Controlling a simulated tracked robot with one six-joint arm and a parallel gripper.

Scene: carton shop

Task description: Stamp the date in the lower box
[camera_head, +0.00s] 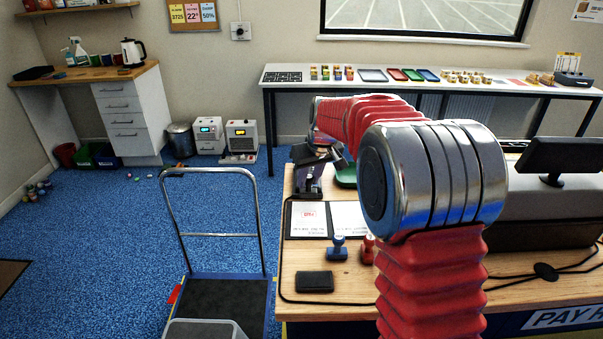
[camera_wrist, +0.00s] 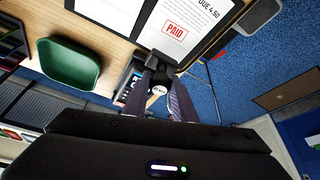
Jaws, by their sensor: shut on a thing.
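My gripper (camera_wrist: 161,82) is shut on a small dark stamp-like thing (camera_wrist: 158,66) with a pale round part between the fingers. Its marking face is hidden. It is held over the counter near the edge of a white sheet (camera_wrist: 185,22) with a red PAID mark and the text DUE 4.50. In the head view my gripper (camera_head: 325,153) is at the back of the counter, beyond the PAID sheet (camera_head: 308,215). A second sheet (camera_head: 350,217) lies right of it, partly hidden by my arm. I cannot make out a lower box on either sheet.
A blue stamp (camera_head: 338,248), a red stamp (camera_head: 368,249) and a black pad (camera_head: 314,282) stand in front of the sheets. A green tray (camera_wrist: 73,66) lies near my gripper. A monitor (camera_head: 566,156) stands right. A trolley (camera_head: 222,296) is left of the counter.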

